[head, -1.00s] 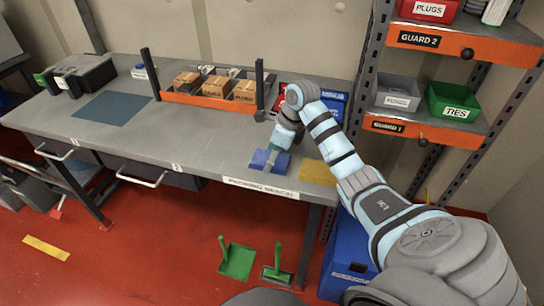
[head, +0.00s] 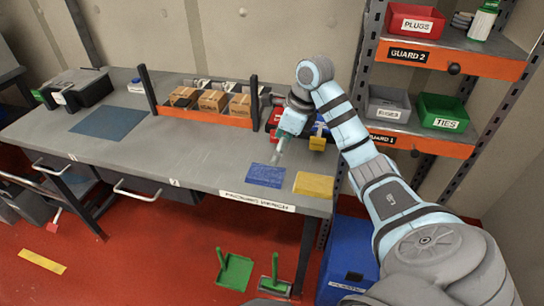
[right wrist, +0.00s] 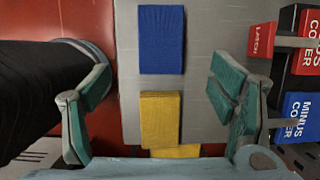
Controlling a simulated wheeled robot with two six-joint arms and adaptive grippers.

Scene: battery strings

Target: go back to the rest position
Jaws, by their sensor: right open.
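My right arm comes in from the right of the head view. My right gripper (head: 278,158) is raised above the bench near the blue mat (head: 265,175). In the right wrist view its two green-grey fingers (right wrist: 160,108) stand wide apart with nothing held between them. The blue mat (right wrist: 161,40) and a yellow mat (right wrist: 160,118) lie below. The yellow mat (head: 313,185) is right of the blue one in the head view. My left gripper is not in view.
The grey bench (head: 185,160) carries an orange-fronted rack (head: 205,115) of cardboard boxes. Red and blue cover bins (right wrist: 299,110) stand close to the gripper. A shelf unit (head: 440,140) with bins rises at right. A green dustpan (head: 235,272) lies on the red floor.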

